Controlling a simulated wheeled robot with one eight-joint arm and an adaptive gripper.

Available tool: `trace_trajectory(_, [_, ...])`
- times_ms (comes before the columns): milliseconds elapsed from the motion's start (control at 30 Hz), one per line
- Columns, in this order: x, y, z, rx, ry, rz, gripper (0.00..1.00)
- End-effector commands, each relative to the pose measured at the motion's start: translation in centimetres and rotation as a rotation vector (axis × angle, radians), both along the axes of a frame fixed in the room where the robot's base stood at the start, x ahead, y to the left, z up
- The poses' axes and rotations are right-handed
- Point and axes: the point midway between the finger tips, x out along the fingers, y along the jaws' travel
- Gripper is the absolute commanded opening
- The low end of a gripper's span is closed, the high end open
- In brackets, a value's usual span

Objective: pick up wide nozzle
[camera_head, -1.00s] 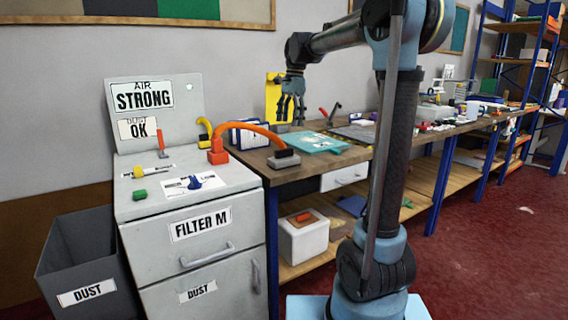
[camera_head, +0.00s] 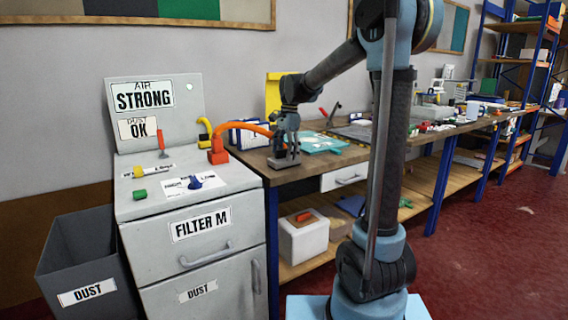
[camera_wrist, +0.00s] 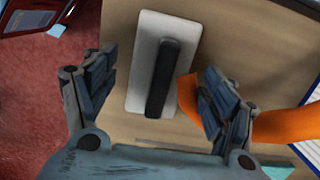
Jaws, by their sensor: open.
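The wide nozzle (camera_head: 284,162) has a flat pale grey plate and a raised black bar. It lies on the workbench's near left end, joined to the orange hose (camera_head: 246,128). In the wrist view the nozzle (camera_wrist: 136,58) appears between the two fingers, its black bar running up and down the picture. My gripper (camera_head: 286,148) is open right over it, and its fingers hide part of the nozzle in the head view. In the wrist view the fingers (camera_wrist: 160,75) stand apart on either side, with the orange hose passing behind the right finger.
The hose runs from an orange fitting (camera_head: 218,152) on the grey filter cabinet (camera_head: 170,240) left of the bench. A teal flat piece (camera_head: 322,143) lies just right of my gripper on the wooden workbench (camera_head: 300,172). A yellow holder (camera_head: 273,95) stands behind.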

Motion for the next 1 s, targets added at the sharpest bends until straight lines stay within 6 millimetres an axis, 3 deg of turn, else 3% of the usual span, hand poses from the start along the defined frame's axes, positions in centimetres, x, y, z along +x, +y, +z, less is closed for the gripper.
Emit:
trace_trajectory(200, [0.0, 0.2, -1.8, 0.000, 0.000, 0.000, 0.78])
trace_trajectory(433, [-0.1, 0.1, -1.9, 0.000, 0.000, 0.000, 0.78])
trace_trajectory(700, [-0.1, 0.1, -1.9, 0.000, 0.000, 0.000, 0.20])
trace_trajectory(1000, [-0.1, 0.1, -1.7, 0.000, 0.000, 0.000, 0.21])
